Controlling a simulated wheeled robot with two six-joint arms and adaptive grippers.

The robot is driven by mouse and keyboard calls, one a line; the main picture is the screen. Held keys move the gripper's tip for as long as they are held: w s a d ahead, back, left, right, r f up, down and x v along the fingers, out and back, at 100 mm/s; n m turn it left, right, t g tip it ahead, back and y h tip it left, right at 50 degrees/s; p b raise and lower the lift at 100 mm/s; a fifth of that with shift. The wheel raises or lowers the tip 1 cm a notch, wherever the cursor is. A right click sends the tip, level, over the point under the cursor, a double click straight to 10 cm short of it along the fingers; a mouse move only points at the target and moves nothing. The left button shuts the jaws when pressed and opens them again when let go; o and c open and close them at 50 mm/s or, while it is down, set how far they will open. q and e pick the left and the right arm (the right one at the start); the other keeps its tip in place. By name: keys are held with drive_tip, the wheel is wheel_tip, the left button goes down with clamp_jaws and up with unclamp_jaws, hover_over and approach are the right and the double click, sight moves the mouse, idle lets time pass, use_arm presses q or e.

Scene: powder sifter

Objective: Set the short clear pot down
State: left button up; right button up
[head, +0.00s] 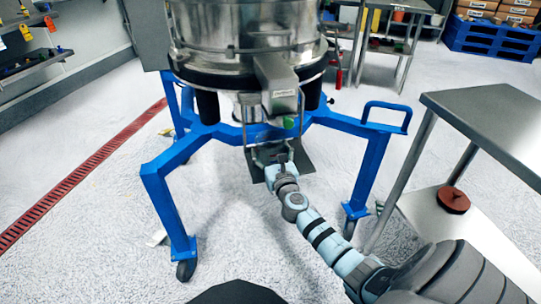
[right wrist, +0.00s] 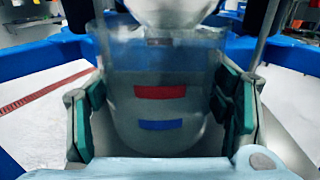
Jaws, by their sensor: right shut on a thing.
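The short clear pot (right wrist: 160,75) fills the middle of the right wrist view, upright, with a red bar and a blue bar on its side. My right gripper (right wrist: 165,110) is shut on it, with green pads on both sides. In the head view my right gripper (head: 271,154) reaches under the powder sifter, and the pot is mostly hidden there. A dark square plate (head: 257,174) hangs from thin metal rods under the sifter, below the gripper. I cannot tell whether the pot touches the plate. My left gripper is not in view.
The steel sifter drum (head: 245,42) stands above on a blue wheeled frame (head: 162,190), whose legs flank my right arm. A steel table (head: 490,115) is at right, with a reddish-brown round thing (head: 453,200) on its lower shelf.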

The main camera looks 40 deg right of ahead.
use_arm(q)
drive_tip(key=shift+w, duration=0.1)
use_arm(e)
drive_tip(key=shift+f, duration=0.1)
drive_tip(key=shift+f, duration=0.1)
drive_tip(key=o, duration=1)
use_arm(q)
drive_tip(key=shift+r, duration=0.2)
use_arm(e)
drive_tip(key=shift+o, duration=1.4)
use_arm(q)
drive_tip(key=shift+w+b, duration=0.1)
drive_tip(key=shift+b, duration=0.25)
